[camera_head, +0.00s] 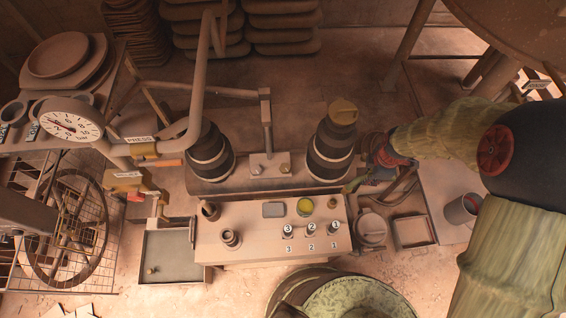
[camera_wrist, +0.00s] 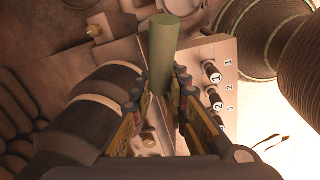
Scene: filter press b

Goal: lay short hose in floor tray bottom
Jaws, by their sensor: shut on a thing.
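The short hose (camera_wrist: 163,50), a plain green cylinder, is gripped in my gripper (camera_wrist: 160,92) in the wrist view, its far end standing out past the fingertips. In the head view my gripper (camera_head: 366,176) is right of the right dark stack, above the bench's right end. A small green piece of the hose (camera_head: 351,186) shows there; the rest is hidden by the gripper. The floor tray (camera_head: 178,250), shallow and grey, lies on the floor left of the bench, well apart from my gripper. A small thing lies near its left side.
A bench (camera_head: 262,246) with numbered pegs, small cups and a yellow-green dish stands between gripper and tray. Two dark ringed stacks (camera_head: 208,150) (camera_head: 331,145) rise behind it. Pipework with a gauge (camera_head: 72,122) and a tap overhangs the tray's back. A large round tub (camera_head: 350,298) stands in front.

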